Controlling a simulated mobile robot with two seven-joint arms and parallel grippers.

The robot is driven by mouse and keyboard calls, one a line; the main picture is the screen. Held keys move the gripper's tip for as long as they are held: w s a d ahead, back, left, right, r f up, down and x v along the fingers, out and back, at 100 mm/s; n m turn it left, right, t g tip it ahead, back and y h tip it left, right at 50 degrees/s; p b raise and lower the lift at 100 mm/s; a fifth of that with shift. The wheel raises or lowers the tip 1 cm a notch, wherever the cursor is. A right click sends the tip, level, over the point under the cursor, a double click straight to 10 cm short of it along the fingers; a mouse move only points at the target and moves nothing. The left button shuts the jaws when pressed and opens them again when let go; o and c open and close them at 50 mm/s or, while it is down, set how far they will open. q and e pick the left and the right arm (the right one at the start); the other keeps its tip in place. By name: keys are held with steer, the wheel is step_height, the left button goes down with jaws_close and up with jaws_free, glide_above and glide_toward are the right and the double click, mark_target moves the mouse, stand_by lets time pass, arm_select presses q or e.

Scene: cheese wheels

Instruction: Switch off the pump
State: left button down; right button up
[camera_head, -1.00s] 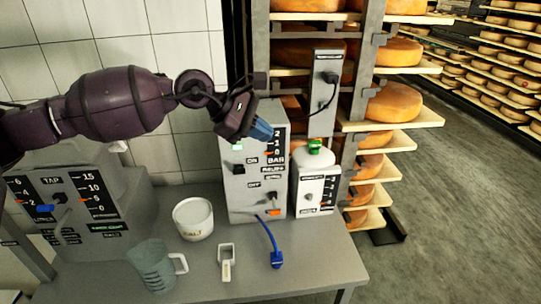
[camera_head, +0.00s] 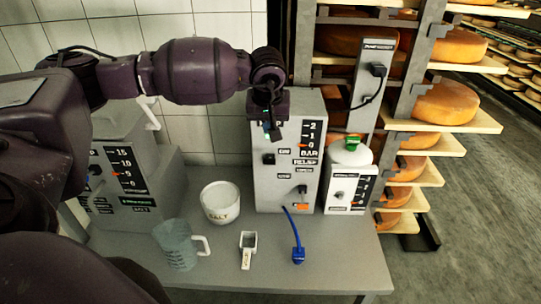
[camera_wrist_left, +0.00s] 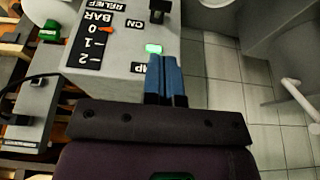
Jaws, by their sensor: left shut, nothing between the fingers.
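The pump is a grey box (camera_head: 262,190) on the bench, with ON, OFF, RELIEF and BAR labels. Its black switch (camera_head: 268,158) sits nearer the ON label than the OFF label. The switch also shows at the top edge of the left wrist view (camera_wrist_left: 157,9). A green lamp (camera_wrist_left: 153,48) glows on the panel, just beyond my fingertips. The orange BAR pointer (camera_wrist_left: 107,30) stands at 0. My left gripper (camera_head: 271,132) is shut and empty at the upper panel, above the switch; its blue fingers also show in the wrist view (camera_wrist_left: 162,58). My right gripper is out of view.
A white container with a green cap (camera_head: 350,152) stands right of the pump. A salt tub (camera_head: 220,204), a jug (camera_head: 178,246) and a scoop (camera_head: 247,252) stand on the bench (camera_head: 330,262). Cheese racks are behind, right.

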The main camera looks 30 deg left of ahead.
mark_target(270, 160)
arm_select(q)
steer(key=shift+s, duration=0.1)
steer(key=p+x, duration=0.1)
steer(key=x, duration=1.1)
steer(key=shift+f+p, duration=0.3)
steer(key=shift+w+a+f, duration=0.1)
steer(key=shift+w+f, duration=0.2)
steer(key=shift+f, duration=0.3)
steer(key=shift+f, duration=0.1)
